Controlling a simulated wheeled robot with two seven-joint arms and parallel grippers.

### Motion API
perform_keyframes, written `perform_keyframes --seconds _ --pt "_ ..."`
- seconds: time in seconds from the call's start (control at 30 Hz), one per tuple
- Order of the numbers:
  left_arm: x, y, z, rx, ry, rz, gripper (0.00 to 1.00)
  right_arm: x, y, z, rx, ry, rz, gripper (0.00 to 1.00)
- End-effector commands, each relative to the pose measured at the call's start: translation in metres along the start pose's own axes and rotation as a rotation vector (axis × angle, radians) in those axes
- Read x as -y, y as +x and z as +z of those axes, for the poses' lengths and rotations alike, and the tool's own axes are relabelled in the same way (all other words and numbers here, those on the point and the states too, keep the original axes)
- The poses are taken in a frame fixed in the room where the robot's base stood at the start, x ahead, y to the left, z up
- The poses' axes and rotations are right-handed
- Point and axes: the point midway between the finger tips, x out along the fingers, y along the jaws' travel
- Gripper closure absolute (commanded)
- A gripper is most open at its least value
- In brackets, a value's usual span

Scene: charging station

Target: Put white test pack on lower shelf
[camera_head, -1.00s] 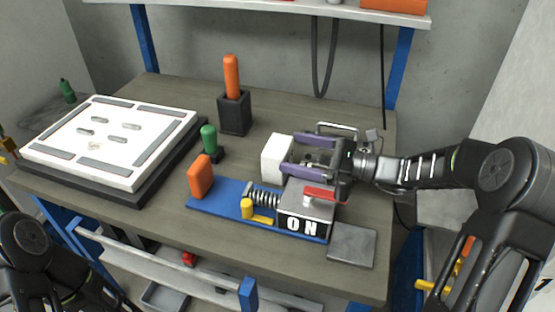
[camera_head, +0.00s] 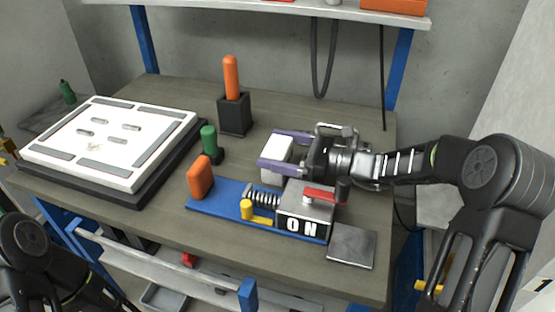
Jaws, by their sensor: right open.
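The white test pack (camera_head: 277,150) is a small white block standing on the workbench, behind the blue fixture with the "ON" box. My right gripper (camera_head: 272,150) comes in from the right. Its purple fingers are open, one on the far side of the pack and one on the near side, with the pack between them. I cannot tell whether the fingers touch it. My left arm (camera_head: 40,255) shows at the lower left; its gripper is out of view. Below the bench, part of a lower shelf area (camera_head: 205,290) shows behind a grey rail.
The blue fixture (camera_head: 225,206) with a spring, red lever and orange block lies just in front of the pack. A black holder (camera_head: 235,114) with an orange handle and a green-topped peg (camera_head: 209,143) stand to the left. A large white panel (camera_head: 108,140) fills the bench's left.

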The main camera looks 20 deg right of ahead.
Motion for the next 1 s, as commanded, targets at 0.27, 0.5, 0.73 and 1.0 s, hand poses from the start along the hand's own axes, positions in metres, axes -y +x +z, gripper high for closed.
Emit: perform_keyframes --seconds 0.27,0.5,0.73,1.0 --pt "0.0000 0.0000 0.0001 0.000 0.000 0.000 0.00 0.0000 -0.0005 -0.0001 0.000 0.000 0.000 0.07" --pt "0.0000 0.0000 0.0000 0.000 0.000 0.000 0.00 0.0000 -0.0006 -0.0001 0.000 0.000 0.000 0.15" --pt "0.0000 0.0000 0.0000 0.000 0.000 0.000 0.00 0.0000 -0.0006 -0.0001 0.000 0.000 0.000 0.34" --pt "0.0000 0.0000 0.0000 0.000 0.000 0.000 0.00 0.0000 -0.0006 -0.0002 -0.001 0.000 0.000 0.56"
